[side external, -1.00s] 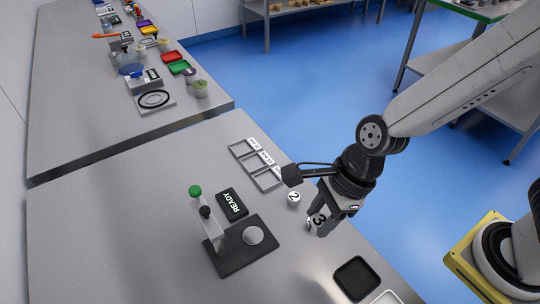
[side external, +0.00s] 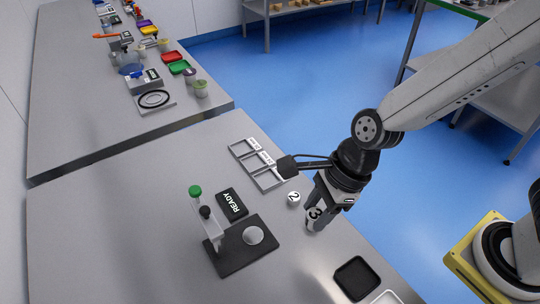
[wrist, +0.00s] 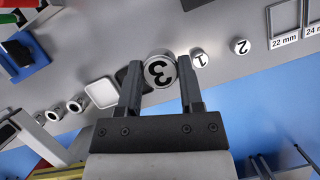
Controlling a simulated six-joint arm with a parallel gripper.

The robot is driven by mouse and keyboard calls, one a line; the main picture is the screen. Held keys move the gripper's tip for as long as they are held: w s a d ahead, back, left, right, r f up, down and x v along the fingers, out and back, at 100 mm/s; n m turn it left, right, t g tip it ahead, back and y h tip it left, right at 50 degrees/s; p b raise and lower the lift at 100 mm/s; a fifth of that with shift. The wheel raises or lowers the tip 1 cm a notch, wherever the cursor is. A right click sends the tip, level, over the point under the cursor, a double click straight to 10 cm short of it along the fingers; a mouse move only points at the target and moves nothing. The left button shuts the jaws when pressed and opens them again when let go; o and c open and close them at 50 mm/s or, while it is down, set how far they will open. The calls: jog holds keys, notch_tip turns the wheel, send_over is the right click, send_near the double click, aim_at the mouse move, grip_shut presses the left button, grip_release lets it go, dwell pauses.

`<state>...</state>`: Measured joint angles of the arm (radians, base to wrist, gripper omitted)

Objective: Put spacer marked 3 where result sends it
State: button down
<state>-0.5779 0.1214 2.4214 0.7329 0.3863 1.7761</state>
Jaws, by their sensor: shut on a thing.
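The white spacer marked 3 (side external: 314,213) is between the fingers of my gripper (side external: 317,219) in the side view. The wrist view also shows this spacer (wrist: 160,72), with my shut fingers on either side of it. I cannot tell whether it clears the bench. The measuring stand (side external: 240,258) has a black base, a round pale plate and a green knob. Its display (side external: 231,204) reads READY. Three open-framed bins (side external: 255,165) stand in a row behind; the wrist view shows labels of 22 mm (wrist: 284,42) and 24 mm (wrist: 313,29).
Spacer 2 (side external: 293,198) stands close to my gripper. Spacer 1 (wrist: 199,58) is just beside my right finger in the wrist view. A black tray (side external: 356,279) and a white tray (side external: 387,298) lie near the bench's front edge. Bare bench lies left of the stand.

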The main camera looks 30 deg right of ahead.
jog(key=w+d+m, duration=0.2)
jog(key=w+d, duration=0.1)
jog(key=w, duration=0.8)
jog(key=w+d+m+t+h, duration=0.1)
jog(key=w+d, duration=0.3)
jog(key=w, duration=0.8)
jog(key=shift+d+f+m+t, duration=0.3)
jog(key=shift+f+m, duration=0.1)
jog(key=shift+m, duration=0.3)
jog(key=shift+w, duration=0.15)
jog(key=w+a+f, duration=0.1)
jog(key=w+f, duration=0.1)
jog(key=w, duration=0.2)
jog(key=w+a+f, duration=0.1)
jog(key=w+f, duration=0.2)
jog(key=w, duration=0.1)
jog(key=w+a+f, duration=0.1)
jog(key=w+f, duration=0.2)
jog(key=w, duration=0.1)
jog(key=shift+w+f, duration=0.1)
jog(key=shift+f, duration=0.15)
jog(key=shift+w+a+f, duration=0.1)
jog(key=shift+w+f, duration=0.3)
jog(key=shift+f, duration=0.1)
